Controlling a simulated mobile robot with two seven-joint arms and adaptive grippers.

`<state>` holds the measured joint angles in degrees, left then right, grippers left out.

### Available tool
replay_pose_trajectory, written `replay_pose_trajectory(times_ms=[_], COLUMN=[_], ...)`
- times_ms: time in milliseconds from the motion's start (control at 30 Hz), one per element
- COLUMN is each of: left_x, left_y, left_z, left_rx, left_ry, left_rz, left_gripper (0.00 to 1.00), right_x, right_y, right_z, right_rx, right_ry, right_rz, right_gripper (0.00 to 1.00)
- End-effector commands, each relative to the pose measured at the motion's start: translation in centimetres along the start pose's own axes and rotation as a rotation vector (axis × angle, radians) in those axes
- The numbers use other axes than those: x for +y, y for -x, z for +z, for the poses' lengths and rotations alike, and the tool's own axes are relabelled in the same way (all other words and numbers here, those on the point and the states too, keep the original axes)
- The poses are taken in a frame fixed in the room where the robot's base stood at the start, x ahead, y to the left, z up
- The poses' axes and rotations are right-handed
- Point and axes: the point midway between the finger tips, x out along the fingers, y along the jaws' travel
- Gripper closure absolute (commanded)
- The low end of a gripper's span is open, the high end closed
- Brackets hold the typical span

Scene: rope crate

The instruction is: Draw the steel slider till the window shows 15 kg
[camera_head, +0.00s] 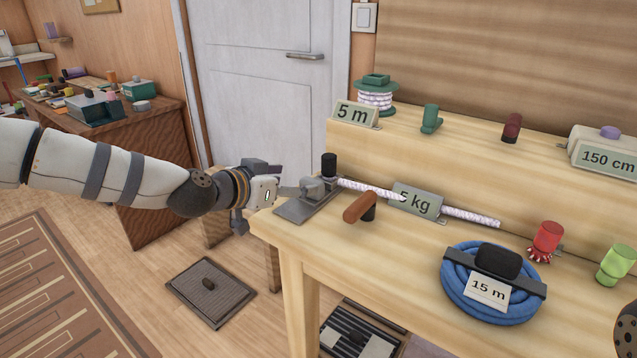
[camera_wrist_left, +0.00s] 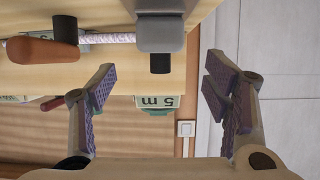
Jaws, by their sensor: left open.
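The steel slider (camera_head: 313,188) is a grey block on a flat steel plate (camera_head: 292,210) at the bench's left end, with a black post (camera_head: 329,163) beside it. A white rope (camera_head: 470,215) runs right from it, past a grey-green plate (camera_head: 417,200) reading "5 kg"; the rope partly covers the lettering, so a further digit cannot be told. My left gripper (camera_head: 272,192) is open and empty, just left of the slider. In the left wrist view the slider (camera_wrist_left: 162,34) lies beyond the spread fingers (camera_wrist_left: 158,82). My right gripper is out of view.
A brown-handled lever (camera_head: 358,207) stands in front of the rope. A blue rope coil (camera_head: 460,290) tagged "15 m", a red knob (camera_head: 546,240) and a green knob (camera_head: 614,264) are at right. A rope spool (camera_head: 376,82) stands behind. Floor left of the bench is mostly free.

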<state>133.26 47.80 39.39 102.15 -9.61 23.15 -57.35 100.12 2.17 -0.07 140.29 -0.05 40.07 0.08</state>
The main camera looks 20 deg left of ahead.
Motion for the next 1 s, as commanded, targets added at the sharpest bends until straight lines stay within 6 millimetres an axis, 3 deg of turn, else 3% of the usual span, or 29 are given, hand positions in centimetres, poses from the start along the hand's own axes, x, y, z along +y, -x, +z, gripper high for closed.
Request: replay_pose_trajectory(times_ms=[33, 100, 300, 667, 900, 967, 1000], left_x=[0.1, 0.1, 0.1, 0.1, 0.1, 0.1, 0.1], left_y=[-1.9, -3.6, -7.0, -7.8, -7.7, -7.7, -7.7], left_z=[1.3, 1.3, 0.8, 0.3, 0.3, 0.4, 0.4], left_rx=[-0.015, -0.014, -0.008, -0.004, -0.005, -0.005, -0.005], left_ry=[0.003, 0.004, 0.003, 0.002, 0.002, 0.002, 0.002], left_rz=[0.002, 0.003, 0.001, 0.001, 0.001, 0.001, 0.001], left_gripper=[0.30, 0.30, 0.30, 0.30, 0.84, 0.98, 1.00], right_x=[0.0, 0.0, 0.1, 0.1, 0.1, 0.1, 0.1], right_y=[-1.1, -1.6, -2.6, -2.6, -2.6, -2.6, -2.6], right_z=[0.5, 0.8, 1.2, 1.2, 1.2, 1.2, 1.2], right_rx=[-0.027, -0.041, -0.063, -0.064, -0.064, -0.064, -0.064], right_ry=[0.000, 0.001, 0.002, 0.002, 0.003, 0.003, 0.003], right_rz=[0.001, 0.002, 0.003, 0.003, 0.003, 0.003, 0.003], right_gripper=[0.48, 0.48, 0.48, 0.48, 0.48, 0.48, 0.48])
